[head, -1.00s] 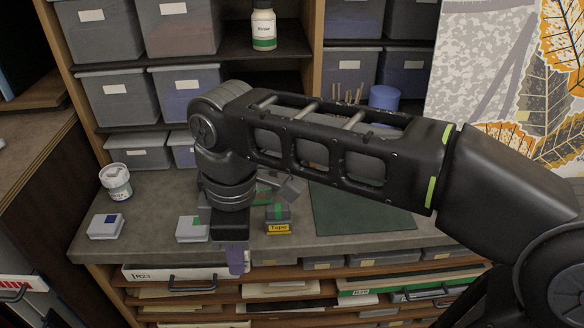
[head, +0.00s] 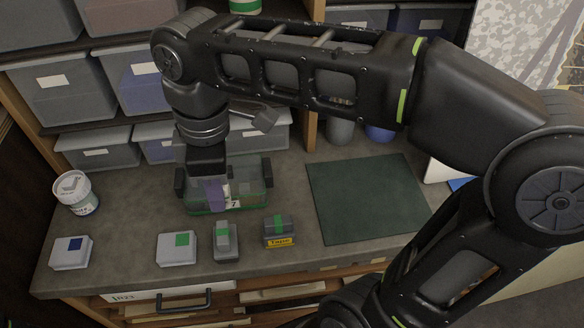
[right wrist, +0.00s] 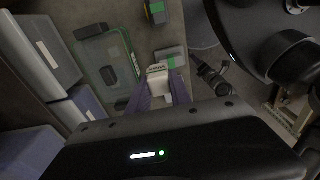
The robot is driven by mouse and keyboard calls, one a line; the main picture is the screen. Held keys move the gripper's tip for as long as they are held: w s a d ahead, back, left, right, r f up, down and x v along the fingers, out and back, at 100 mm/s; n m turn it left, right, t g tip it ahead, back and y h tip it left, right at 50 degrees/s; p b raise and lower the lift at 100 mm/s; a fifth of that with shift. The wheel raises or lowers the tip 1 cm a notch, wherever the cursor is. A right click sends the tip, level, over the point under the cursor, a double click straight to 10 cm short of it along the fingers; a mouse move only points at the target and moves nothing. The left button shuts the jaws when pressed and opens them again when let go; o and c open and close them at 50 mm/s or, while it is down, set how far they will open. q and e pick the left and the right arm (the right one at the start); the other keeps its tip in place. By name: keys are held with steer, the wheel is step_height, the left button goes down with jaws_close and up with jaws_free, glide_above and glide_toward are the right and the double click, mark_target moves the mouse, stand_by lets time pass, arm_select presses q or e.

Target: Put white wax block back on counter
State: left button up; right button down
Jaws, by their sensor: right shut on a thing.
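My right gripper (head: 215,197) points down over the counter (head: 135,215), in front of the green-based clear box. Its purple fingers are shut on a small white block with dark lettering, which I take to be the white wax block (right wrist: 157,74). In the head view the arm and fingers mostly hide it. Whether it touches the box or counter is unclear. The gripper also shows in the right wrist view (right wrist: 158,90). My left gripper is not in view.
A white block with a blue square (head: 70,252), one with a green square (head: 177,248), a grey tool (head: 226,242) and a tape dispenser (head: 279,231) line the front. A white jar (head: 75,193) stands left. The clear box (head: 255,180) is behind; a green mat (head: 368,197) lies right.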

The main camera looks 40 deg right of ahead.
steer(key=w+d+p, duration=0.1)
steer(key=w+d, duration=0.2)
steer(key=d, duration=0.7)
steer(key=w+d, duration=0.3)
steer(key=d, duration=0.6)
steer(key=f, duration=0.2)
steer(key=f+b, duration=0.1)
steer(key=f, duration=0.1)
steer(key=f+b, duration=0.1)
steer(key=f, duration=0.1)
steer(key=shift+s, duration=0.25)
steer(key=shift+f, duration=0.4)
step_height(320, 180, down, 4)
steer(key=shift+f+p, duration=0.1)
steer(key=shift+p, duration=0.3)
steer(key=shift+d+f, duration=0.1)
steer(key=shift+f, duration=0.2)
steer(key=shift+f, duration=0.1)
